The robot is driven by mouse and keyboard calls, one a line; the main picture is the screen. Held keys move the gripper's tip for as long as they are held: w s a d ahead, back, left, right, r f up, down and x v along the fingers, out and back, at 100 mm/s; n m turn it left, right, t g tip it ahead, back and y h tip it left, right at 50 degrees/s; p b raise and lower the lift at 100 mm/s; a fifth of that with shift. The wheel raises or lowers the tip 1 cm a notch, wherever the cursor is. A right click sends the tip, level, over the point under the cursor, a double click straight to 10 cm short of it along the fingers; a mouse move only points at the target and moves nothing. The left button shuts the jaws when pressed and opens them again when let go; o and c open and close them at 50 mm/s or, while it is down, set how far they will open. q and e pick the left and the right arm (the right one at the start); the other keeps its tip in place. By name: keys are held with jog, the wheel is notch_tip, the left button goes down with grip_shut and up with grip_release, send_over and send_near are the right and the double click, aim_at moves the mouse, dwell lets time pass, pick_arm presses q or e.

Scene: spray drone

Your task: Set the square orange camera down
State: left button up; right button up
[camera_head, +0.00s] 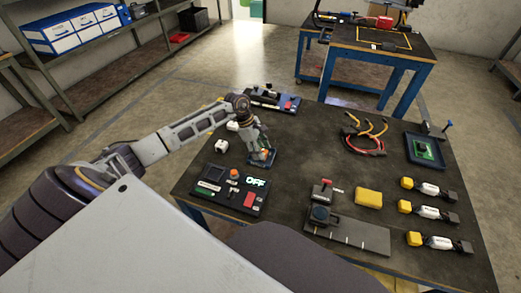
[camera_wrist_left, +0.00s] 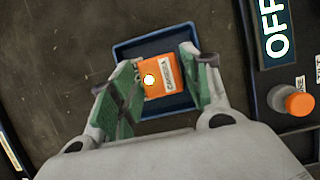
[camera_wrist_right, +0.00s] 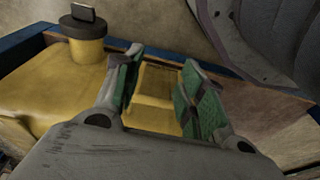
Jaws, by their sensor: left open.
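The square orange camera (camera_wrist_left: 163,76) has a white label and a bright round spot on one side. It is in a small blue tray (camera_wrist_left: 126,50) in the left wrist view. My left gripper (camera_wrist_left: 157,88) is open, with one green-padded finger on each side of the camera. In the head view my left gripper (camera_head: 256,147) is low over the blue tray (camera_head: 262,162) on the dark table. My right gripper (camera_wrist_right: 158,90) is open in the right wrist view, with a yellow surface showing between its fingers. Whether the camera fully touches the tray floor is hard to tell.
A control panel with an OFF display (camera_head: 228,190) is near the tray. A yellow container (camera_wrist_right: 60,90) is near my right gripper.

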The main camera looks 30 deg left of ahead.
pick_arm(q)
jog(key=p+v, duration=0.1)
jog(key=v, duration=1.1)
pick_arm(e)
jog(key=f, duration=0.1)
jog(key=d+f, duration=0.1)
jog(key=f, duration=0.1)
jog(key=shift+s+d+f, duration=0.15)
jog(key=shift+s+f, duration=0.05)
jog(key=shift+s, duration=0.15)
